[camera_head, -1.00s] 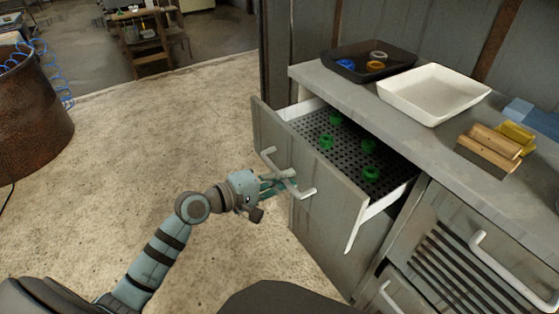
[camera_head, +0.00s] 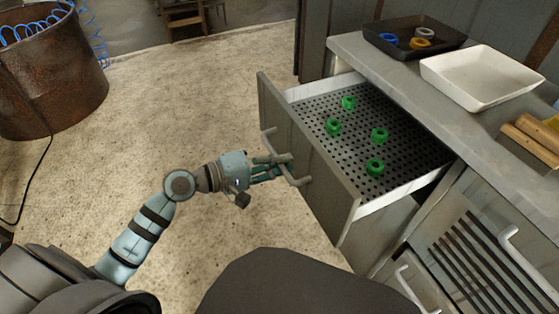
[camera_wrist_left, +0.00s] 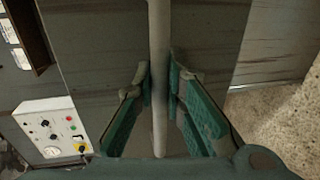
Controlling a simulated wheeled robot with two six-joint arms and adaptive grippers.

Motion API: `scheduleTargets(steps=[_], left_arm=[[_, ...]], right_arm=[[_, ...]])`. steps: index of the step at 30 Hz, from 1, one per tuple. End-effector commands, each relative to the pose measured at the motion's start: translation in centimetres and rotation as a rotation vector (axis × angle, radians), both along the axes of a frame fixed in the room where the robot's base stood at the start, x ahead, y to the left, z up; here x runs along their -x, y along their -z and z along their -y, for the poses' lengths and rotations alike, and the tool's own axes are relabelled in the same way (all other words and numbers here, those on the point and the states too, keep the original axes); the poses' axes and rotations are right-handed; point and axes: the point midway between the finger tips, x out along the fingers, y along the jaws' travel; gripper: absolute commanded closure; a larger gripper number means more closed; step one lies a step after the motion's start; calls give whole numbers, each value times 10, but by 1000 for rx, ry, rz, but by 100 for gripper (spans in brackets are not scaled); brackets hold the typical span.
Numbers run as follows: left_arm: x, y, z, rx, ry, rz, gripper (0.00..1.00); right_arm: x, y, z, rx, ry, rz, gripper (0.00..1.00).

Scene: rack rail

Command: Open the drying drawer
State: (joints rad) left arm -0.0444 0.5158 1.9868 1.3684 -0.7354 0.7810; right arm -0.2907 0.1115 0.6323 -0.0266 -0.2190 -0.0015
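The drying drawer (camera_head: 325,170) is pulled well out of the grey cabinet. Its black perforated floor (camera_head: 405,145) and white side walls show, with several green rings (camera_head: 379,135) standing on the floor. A pale bar handle (camera_head: 298,181) is on the drawer's grey front. My left gripper (camera_head: 279,168) is at that handle, its fingers on either side of the bar. In the left wrist view the handle (camera_wrist_left: 159,45) runs upright between the green finger pads (camera_wrist_left: 159,90), which are closed on it. My right gripper is not in view.
The worktop (camera_head: 365,60) above holds a black tray (camera_head: 385,47) with several rings, a white tray (camera_head: 455,88) and wooden blocks (camera_head: 532,140). A slatted door (camera_head: 470,260) is to the right. A rusty barrel (camera_head: 50,90) stands far left. The floor (camera_head: 200,110) before the drawer is clear.

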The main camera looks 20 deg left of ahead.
Motion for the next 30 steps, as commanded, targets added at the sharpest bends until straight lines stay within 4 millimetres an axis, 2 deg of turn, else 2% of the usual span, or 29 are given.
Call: scheduleTargets(steps=[1,3,13,24,30], left_arm=[[0,1,0,0,0,-1,80],[0,1,0,0,-1,-1,69],[2,0,-3,-2,-2,0,69],[48,-12,-43,-4,5,-2,69],[54,-15,-50,0,-3,-2,69]], right_arm=[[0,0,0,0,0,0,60],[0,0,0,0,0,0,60],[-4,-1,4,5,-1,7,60],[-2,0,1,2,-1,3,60],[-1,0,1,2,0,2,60]])
